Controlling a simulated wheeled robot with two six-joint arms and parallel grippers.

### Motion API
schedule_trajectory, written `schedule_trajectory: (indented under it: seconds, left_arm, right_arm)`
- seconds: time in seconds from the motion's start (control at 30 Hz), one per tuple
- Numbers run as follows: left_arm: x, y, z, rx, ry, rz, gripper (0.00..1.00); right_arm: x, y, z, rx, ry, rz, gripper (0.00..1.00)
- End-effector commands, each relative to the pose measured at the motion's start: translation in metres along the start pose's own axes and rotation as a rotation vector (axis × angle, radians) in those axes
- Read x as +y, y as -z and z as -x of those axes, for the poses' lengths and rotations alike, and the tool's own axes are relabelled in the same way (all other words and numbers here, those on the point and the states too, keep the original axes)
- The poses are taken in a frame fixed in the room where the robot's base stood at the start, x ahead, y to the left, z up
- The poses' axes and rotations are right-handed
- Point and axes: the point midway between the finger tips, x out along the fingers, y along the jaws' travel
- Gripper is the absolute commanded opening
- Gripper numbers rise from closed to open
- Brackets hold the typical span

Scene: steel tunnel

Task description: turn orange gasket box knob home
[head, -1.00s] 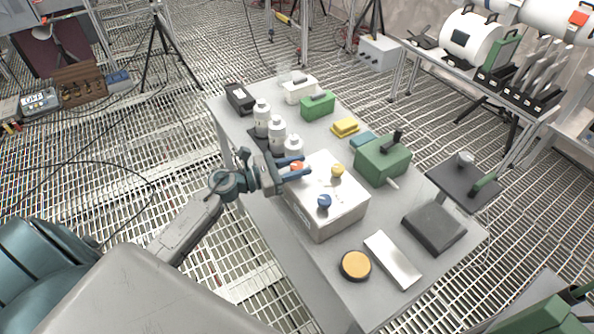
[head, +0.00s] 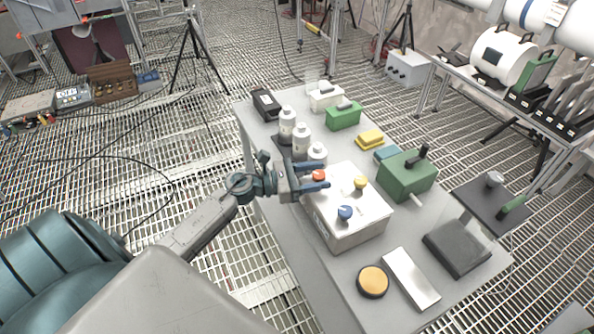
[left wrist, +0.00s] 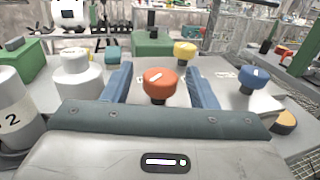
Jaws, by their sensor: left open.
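The white gasket box (head: 346,228) stands on the grey table with orange, yellow and blue knobs on its top. The orange knob (head: 318,175) is at its left corner, and in the left wrist view the orange knob (left wrist: 159,84) carries a short white mark. The yellow knob (head: 361,183) and blue knob (head: 345,212) stand to its right and nearer side. My left gripper (head: 322,176) is open, with its blue fingers on either side of the orange knob. In the left wrist view gaps show between the knob and both fingers (left wrist: 160,86). My right gripper is not seen.
White bottles (head: 301,138) stand just behind the gripper on the table (head: 330,290). A green box with a lever (head: 405,177) is right of the gasket box. A yellow-topped disc (head: 373,281) and pale plate (head: 411,278) lie in front.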

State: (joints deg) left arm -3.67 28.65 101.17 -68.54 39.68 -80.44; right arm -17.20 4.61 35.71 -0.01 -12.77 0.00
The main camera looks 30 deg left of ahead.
Motion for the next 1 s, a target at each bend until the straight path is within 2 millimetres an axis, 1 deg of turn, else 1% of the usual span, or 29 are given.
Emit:
schedule_trajectory:
  seconds: [0.03, 0.3, 0.53, 0.6, 0.8, 1.0]
  left_arm:
    - [0.0, 0.004, 0.007, 0.006, 0.001, -0.003, 0.53]
    - [-0.001, 0.005, 0.045, 0.007, 0.003, -0.002, 0.53]
    - [-0.001, 0.004, 0.075, 0.008, 0.003, -0.001, 0.53]
    - [-0.001, 0.002, 0.082, 0.006, 0.004, 0.0, 0.53]
    - [-0.001, 0.001, 0.095, 0.003, 0.003, -0.001, 0.53]
    - [0.0, 0.0, 0.099, 0.002, 0.001, 0.0, 0.53]
  right_arm:
    - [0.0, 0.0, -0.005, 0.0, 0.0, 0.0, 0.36]
    - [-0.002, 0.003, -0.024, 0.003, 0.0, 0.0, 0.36]
    - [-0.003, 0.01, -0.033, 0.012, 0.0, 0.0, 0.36]
    - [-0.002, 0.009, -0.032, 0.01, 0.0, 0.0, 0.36]
    - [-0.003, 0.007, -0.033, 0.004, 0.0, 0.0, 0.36]
    - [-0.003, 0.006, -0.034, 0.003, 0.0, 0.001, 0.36]
